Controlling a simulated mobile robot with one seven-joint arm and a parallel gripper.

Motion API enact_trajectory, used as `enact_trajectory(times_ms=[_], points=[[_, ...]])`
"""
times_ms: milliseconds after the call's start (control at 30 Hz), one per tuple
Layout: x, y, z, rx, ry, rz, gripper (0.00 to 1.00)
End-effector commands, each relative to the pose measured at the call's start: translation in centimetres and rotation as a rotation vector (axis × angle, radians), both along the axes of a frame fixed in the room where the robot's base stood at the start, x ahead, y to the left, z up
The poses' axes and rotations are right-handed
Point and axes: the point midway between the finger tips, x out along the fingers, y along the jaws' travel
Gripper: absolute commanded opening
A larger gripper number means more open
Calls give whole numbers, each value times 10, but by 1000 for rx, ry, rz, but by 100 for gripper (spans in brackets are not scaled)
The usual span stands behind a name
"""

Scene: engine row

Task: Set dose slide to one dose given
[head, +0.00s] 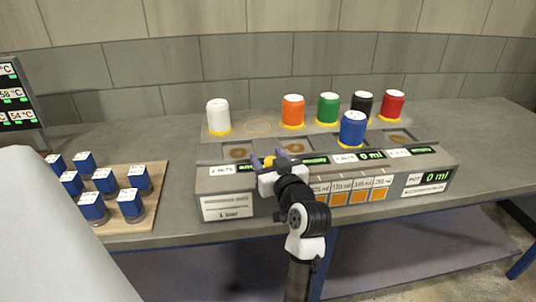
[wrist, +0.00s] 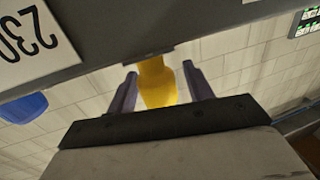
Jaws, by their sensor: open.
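A yellow knob-like part (wrist: 155,82) stands between the two purple fingers of my gripper (wrist: 160,74) in the wrist view.
Coloured canisters, including a white one (head: 218,115) and a blue one (head: 352,129), stand on the console. Displays read 0 ml (head: 437,176). Blue-sided blocks stand on a wooden board (head: 150,182) at the left. The bench right of the console (head: 485,135) is clear.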

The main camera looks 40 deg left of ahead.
Motion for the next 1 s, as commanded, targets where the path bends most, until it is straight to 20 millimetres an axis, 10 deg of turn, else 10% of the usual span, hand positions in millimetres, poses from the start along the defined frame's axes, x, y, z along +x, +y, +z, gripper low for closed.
enact_trajectory(times_ms=[367, 733, 1000], points=[[3, 5, 0, 0, 0, -1, 50], [2, 4, 0, 0, 0, 0, 2], [8, 0, -1, 1, 0, -2, 0]])
